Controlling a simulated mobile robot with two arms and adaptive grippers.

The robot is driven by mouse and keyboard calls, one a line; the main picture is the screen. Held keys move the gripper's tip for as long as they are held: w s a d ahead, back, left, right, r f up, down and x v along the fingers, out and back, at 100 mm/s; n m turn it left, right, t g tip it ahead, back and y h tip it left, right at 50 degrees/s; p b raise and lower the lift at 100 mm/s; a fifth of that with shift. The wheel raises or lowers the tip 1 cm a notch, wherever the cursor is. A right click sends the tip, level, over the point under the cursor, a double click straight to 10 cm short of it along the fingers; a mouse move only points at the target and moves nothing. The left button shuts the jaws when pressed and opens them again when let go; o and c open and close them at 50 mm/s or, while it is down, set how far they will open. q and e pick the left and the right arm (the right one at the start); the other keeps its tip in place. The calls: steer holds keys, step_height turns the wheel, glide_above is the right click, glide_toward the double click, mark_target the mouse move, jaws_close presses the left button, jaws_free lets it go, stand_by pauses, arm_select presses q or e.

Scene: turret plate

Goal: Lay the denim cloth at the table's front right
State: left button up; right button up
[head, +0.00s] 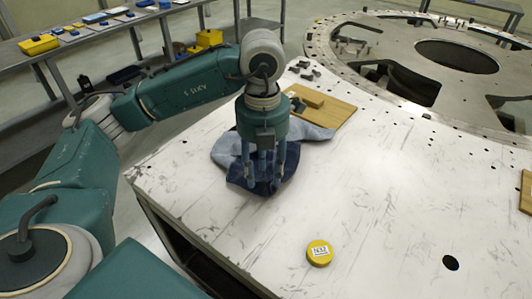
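The denim cloth (230,150) lies crumpled on the left part of the white table (400,190). It shows a dark blue side and a lighter blue-grey side, and its far right part reaches the wooden board. My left gripper (264,182) points straight down over the dark front part of the cloth, with its fingers at or in the fabric. I cannot tell whether the fingers are closed on it. My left arm hides part of the cloth. My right gripper is not in view.
A wooden board (334,113) with a wooden block (305,96) lies behind the cloth. A yellow round tin (320,253) stands near the front. A large metal turret ring (345,78) is at the back right. Another wooden piece (526,192) is at the right edge. The right middle is clear.

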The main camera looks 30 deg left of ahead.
arm_select(q)
steer(key=r, duration=0.1)
steer(key=s+r, duration=0.1)
steer(key=r+p, duration=0.1)
steer(key=shift+s+d+r, duration=0.1)
steer(key=shift+s+d, duration=0.1)
steer(key=shift+d, duration=0.15)
steer(key=shift+w, duration=0.1)
steer(key=c, duration=0.5)
steer(key=shift+w+a, duration=0.2)
steer(key=shift+w, duration=0.1)
steer(key=c, duration=0.5)
steer(key=w+a, duration=0.5)
steer(key=w, duration=0.3)
steer(key=w+a, duration=0.6)
steer(key=w, duration=0.3)
steer(key=shift+w+a+r, duration=0.25)
steer(key=shift+w+r, duration=0.05)
step_height(320, 180, down, 3)
steer(key=shift+w+a+r, duration=0.1)
steer(key=shift+w+a, duration=0.05)
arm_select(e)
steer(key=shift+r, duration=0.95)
